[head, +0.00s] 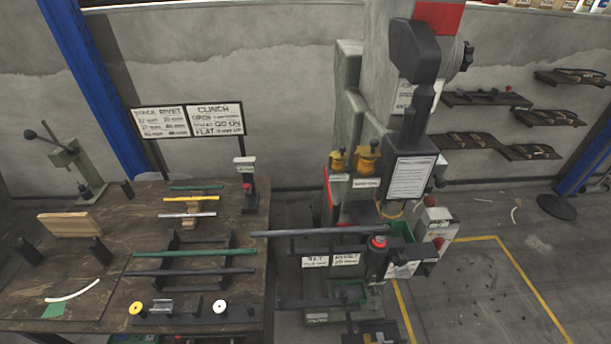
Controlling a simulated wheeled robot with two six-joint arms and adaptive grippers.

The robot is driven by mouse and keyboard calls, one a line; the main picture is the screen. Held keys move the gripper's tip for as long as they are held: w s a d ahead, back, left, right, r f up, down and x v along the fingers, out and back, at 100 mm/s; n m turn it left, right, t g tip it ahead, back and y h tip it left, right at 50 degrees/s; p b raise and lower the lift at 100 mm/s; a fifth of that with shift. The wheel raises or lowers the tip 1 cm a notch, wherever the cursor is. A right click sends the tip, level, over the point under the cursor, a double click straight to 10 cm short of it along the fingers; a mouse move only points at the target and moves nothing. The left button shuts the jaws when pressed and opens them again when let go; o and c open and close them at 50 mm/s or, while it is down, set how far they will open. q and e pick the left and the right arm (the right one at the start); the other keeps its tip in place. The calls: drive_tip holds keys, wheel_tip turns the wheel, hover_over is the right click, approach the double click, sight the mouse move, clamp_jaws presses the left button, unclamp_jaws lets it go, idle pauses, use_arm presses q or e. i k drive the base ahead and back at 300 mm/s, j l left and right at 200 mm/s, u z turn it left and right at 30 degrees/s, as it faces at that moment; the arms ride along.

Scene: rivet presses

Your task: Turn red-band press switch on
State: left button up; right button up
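The red-band press is the tall grey-green machine (350,110) right of the bench, with a red band (438,17) near its top. A dark head and ram (413,50) are on its front, above a white notice panel (410,178). A dark round knob (467,55) sticks out of its right side. A light box (433,225) with red parts stands at its lower right. A red-topped dark cylinder (378,243) is at its front. I cannot tell which part is the switch or how it is set. Neither of my grippers is in view.
A wooden bench (60,275) at left carries racks with coloured rods (193,254), a small green hand press (75,165) and a red-button post (247,185). A long dark bar (330,232) spans from bench to press. Floor at right, past a yellow line (530,290), is mostly open.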

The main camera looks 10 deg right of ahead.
sight(438, 242)
drive_tip(key=z, duration=1.4)
